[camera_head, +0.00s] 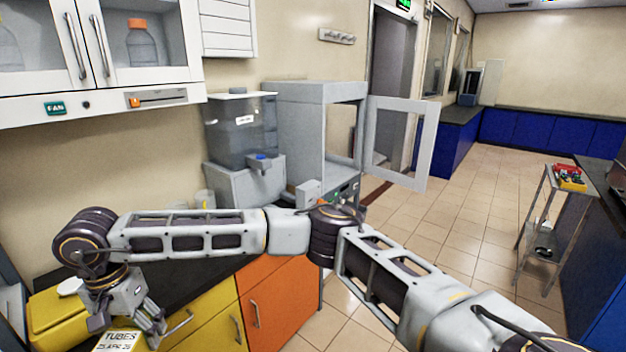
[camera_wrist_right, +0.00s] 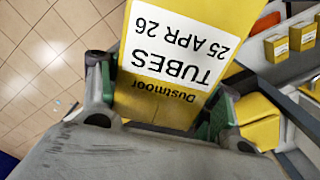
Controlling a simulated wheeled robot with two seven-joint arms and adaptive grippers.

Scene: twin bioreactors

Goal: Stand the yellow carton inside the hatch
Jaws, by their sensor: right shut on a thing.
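The yellow carton (camera_wrist_right: 160,95) has a white label reading TUBES 25 APR 26. It fills the middle of the right wrist view, and its labelled part also shows at the bottom left of the head view (camera_head: 117,342). My right gripper (camera_head: 135,322) is shut on the carton, with a finger on either side of it in the wrist view. The hatch (camera_head: 297,128) is a grey box-like cabinet at the centre of the head view, and its framed door (camera_head: 427,150) stands open to the right. The gripper is well left of and nearer than the hatch. My left gripper is out of view.
A tank unit (camera_head: 240,130) stands just left of the hatch. A yellow container (camera_head: 50,318) is on the dark counter at left. Wall cabinets hang above. More yellow cartons (camera_wrist_right: 290,40) show in the wrist view. A trolley (camera_head: 545,215) stands at right, with open floor between.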

